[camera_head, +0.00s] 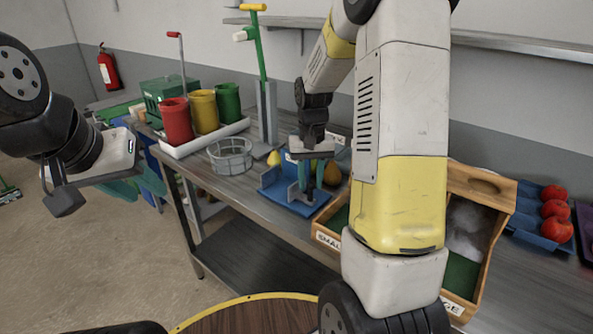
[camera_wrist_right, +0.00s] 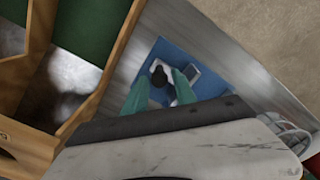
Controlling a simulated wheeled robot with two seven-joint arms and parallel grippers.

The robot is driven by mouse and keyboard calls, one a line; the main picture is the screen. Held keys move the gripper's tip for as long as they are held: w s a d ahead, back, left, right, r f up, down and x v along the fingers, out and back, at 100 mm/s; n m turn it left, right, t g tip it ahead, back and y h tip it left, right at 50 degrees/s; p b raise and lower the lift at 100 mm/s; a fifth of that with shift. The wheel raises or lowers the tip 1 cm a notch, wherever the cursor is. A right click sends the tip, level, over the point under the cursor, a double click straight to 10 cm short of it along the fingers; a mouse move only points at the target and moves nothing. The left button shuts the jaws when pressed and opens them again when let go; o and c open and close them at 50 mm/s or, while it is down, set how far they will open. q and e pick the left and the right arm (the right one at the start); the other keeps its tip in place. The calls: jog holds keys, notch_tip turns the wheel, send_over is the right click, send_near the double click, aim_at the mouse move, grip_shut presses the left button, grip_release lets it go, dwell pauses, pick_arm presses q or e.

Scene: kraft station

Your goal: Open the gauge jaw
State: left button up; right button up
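A wooden sorting box (camera_head: 485,183) with green-lined compartments stands right of the gauge. A wire basket (camera_head: 230,157) and red, yellow and green cups (camera_head: 203,111) stand left. Red fruit (camera_head: 556,209) sits in a blue tray at right.

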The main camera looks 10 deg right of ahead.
aim_at(310, 184)
jog(key=shift+o, duration=0.7)
notch_tip(310, 184, up, 7)
jog(key=shift+f, duration=0.1)
jog(key=shift+r, duration=0.5)
jog(key=shift+s+r, duration=0.1)
jog(key=s+a+r+t, duration=0.2)
jog(key=s+r, duration=0.1)
jog(key=s, duration=0.3)
jog(key=s+a+r+n+t+y, duration=0.1)
jog(key=s+a+r+t, duration=0.1)
jog(key=s, duration=0.5)
jog(key=s+a+r+n+t+y, duration=0.1)
jog(key=s+a+r+t, duration=0.1)
jog(key=s+r, duration=0.2)
jog(key=s, duration=0.3)
jog(key=shift+r, duration=0.4)
